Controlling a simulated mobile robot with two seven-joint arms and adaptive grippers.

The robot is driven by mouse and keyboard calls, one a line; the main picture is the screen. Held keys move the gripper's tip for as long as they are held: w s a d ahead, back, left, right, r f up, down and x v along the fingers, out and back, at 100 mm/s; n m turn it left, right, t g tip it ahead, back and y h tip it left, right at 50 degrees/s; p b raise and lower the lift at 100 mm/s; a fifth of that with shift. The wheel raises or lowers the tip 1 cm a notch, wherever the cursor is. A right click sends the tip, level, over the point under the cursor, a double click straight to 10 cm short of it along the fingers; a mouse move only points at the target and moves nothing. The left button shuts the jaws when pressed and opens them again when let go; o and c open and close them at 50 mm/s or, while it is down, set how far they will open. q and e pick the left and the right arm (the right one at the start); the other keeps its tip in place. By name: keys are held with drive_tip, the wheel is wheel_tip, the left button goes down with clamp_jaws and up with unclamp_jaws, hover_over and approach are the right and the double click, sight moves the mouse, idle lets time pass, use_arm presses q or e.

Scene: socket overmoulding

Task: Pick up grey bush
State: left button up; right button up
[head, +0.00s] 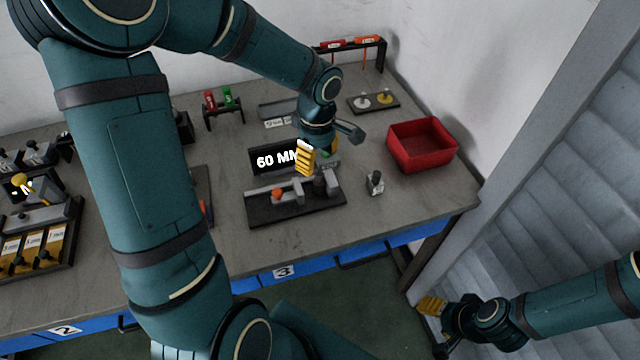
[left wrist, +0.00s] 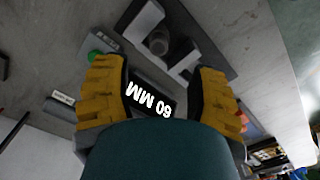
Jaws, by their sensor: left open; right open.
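A grey round piece that looks like the grey bush (head: 320,185) stands at the right part of a black measuring fixture (head: 265,214) with a "60 MM" display (head: 266,161). In the left wrist view the grey round piece (left wrist: 158,42) shows beyond the fingertips, beside light grey blocks. My left gripper (head: 306,158) is above the fixture, open, with nothing between its fingers; in the left wrist view (left wrist: 158,85) the fingers stand wide apart over the display. My right gripper (head: 432,306) is open, low at the right, off the table and far from the fixture.
A small grey block with a black knob (head: 375,183) stands right of the fixture. A red bin (head: 422,146) is further right. A rack with red and green items (head: 222,104) and a small tray (head: 374,103) stand behind. The front table strip is clear.

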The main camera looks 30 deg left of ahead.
sight(320, 174)
use_arm(q)
drive_tip(key=shift+w+d+f+b, duration=0.15)
drive_tip(key=shift+f+b, duration=0.2)
drive_tip(key=shift+f, duration=1.2)
drive_tip(key=shift+s+d+f+b, duration=0.1)
drive_tip(key=shift+f+b, duration=0.25)
drive_tip(key=shift+f, duration=1.15)
clamp_jaws()
